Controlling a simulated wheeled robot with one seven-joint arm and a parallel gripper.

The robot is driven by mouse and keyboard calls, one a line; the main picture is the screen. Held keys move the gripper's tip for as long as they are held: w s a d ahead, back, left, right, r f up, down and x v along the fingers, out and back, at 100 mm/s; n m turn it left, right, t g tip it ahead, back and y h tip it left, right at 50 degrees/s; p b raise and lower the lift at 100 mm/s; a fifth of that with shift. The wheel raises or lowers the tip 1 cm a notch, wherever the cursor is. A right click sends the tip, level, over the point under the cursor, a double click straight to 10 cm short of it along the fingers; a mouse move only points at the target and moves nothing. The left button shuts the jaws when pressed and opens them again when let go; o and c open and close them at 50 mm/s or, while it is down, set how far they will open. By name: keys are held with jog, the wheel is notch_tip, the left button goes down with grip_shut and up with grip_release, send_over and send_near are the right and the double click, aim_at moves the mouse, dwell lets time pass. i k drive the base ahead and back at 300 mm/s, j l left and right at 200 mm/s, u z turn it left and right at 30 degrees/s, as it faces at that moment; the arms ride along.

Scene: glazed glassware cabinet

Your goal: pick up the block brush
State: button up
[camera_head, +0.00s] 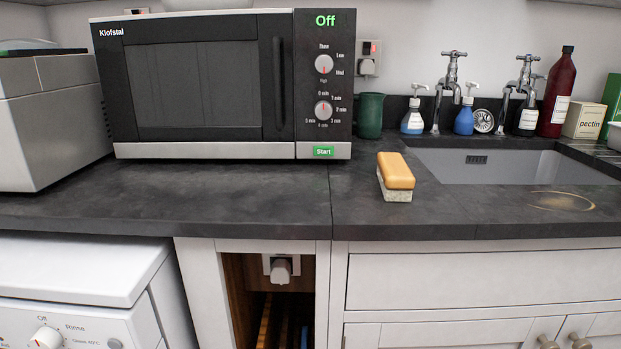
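The block brush (396,172) lies on the dark countertop, left of the sink and right of the microwave's front corner. It has an orange-tan block on top and pale bristles underneath. Its long side points away from me, and nothing touches it. My gripper is not in view.
A black microwave (205,90) stands at the back left, with a grey appliance (45,120) beside it. The sink (510,167) opens to the right, with taps, soap bottles and a red bottle (558,92) behind it. A green cup (370,115) stands behind the brush. The counter (290,205) in front is clear.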

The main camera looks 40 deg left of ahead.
aim_at(397, 181)
jog(key=u, duration=0.95)
jog(key=j+z, duration=0.2)
